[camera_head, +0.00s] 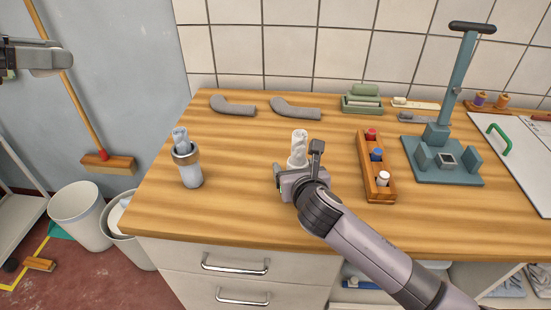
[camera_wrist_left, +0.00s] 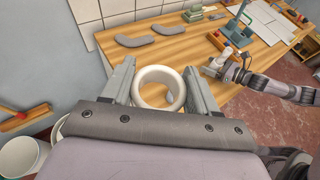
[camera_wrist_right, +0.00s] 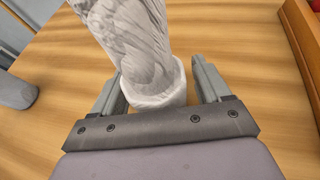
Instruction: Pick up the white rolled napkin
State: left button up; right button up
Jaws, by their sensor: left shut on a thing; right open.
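The white rolled napkin (camera_head: 299,143) stands upright on the wooden table near its middle, with a wider white band at its foot. It fills the top of the right wrist view (camera_wrist_right: 125,40). My right gripper (camera_head: 298,170) is low beside its foot. In the right wrist view the right fingers (camera_wrist_right: 158,88) are open, one on each side of the foot, with visible gaps. My left gripper (camera_head: 35,58) is at the far upper left, away from the table. In the left wrist view the left fingers (camera_wrist_left: 160,87) are shut on a white ring (camera_wrist_left: 160,72).
A grey-blue rolled napkin in a brown ring (camera_head: 187,160) stands at the table's left. A wooden rack of spools (camera_head: 376,165) is right of my right gripper, then a teal press (camera_head: 440,170). Two grey curved pieces (camera_head: 232,106) (camera_head: 294,108) lie at the back.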

aim_at(298, 134)
jog(key=c, duration=1)
notch_tip(298, 134, up, 10)
jog(key=shift+f, duration=0.1)
notch_tip(298, 134, down, 7)
jog(key=shift+r, duration=0.1)
dwell(0.4)
jog(key=shift+f, duration=1.35)
jog(key=shift+f, duration=0.15)
